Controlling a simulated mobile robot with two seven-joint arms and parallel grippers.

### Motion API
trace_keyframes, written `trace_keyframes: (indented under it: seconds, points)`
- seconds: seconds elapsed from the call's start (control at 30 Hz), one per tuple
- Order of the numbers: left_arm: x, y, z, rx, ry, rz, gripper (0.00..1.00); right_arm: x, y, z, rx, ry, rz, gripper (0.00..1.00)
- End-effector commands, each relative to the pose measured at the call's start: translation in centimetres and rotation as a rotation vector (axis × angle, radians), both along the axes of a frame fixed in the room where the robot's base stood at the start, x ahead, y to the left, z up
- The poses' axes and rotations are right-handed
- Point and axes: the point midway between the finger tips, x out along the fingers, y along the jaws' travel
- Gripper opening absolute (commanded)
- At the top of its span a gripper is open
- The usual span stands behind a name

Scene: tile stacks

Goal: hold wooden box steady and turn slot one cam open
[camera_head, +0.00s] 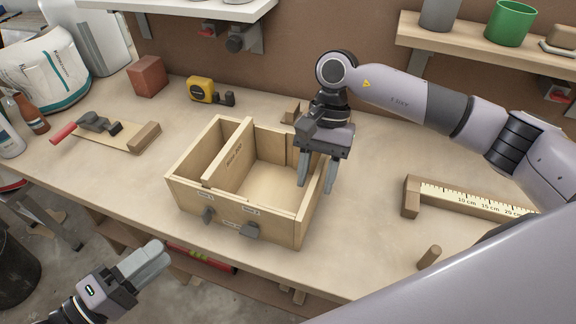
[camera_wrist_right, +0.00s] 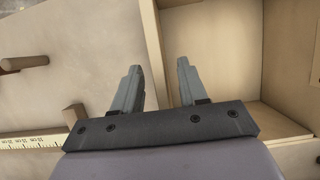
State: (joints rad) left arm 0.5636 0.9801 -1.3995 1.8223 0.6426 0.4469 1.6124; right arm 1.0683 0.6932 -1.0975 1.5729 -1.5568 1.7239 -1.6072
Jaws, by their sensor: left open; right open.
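My right gripper (camera_head: 316,187) is open at the box's right wall. In the right wrist view its fingers (camera_wrist_right: 159,66) are on either side of that wall, with gaps; contact is unclear. My left gripper (camera_head: 152,258) is open and empty, in front of the bench, left of and below the cams.
A wooden ruler piece (camera_head: 470,198) and a peg (camera_head: 429,257) lie right of the box. A tape measure (camera_head: 203,89), a red-brown block (camera_head: 148,76) and a clamp board (camera_head: 110,133) are behind and left.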

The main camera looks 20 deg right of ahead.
Motion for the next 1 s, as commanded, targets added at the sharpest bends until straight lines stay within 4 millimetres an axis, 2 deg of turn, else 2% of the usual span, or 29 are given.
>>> trace_keyframes:
  seconds: [0.2, 0.57, 0.6, 0.7, 1.0]
  points:
    - [0.0, 0.0, 0.0, 0.0, -0.001, 0.0, 0.43, -0.7, 0.6, -2.2, 0.0, 0.001, 0.001, 0.43]
    - [0.0, -0.1, 0.0, 0.001, -0.002, 0.0, 0.43, -0.9, 0.8, -2.7, 0.0, -0.001, 0.001, 0.43]
    - [0.0, -0.1, 0.0, 0.001, -0.002, 0.0, 0.43, -0.8, 0.8, -2.7, 0.0, -0.001, 0.001, 0.3]
    - [0.0, -0.1, 0.0, 0.001, -0.002, 0.0, 0.43, -0.8, 0.8, -2.7, 0.0, -0.001, 0.001, 0.0]
    - [0.0, -0.1, 0.0, 0.001, -0.002, 0.0, 0.43, -0.8, 0.8, -2.7, 0.0, -0.002, 0.001, 0.0]
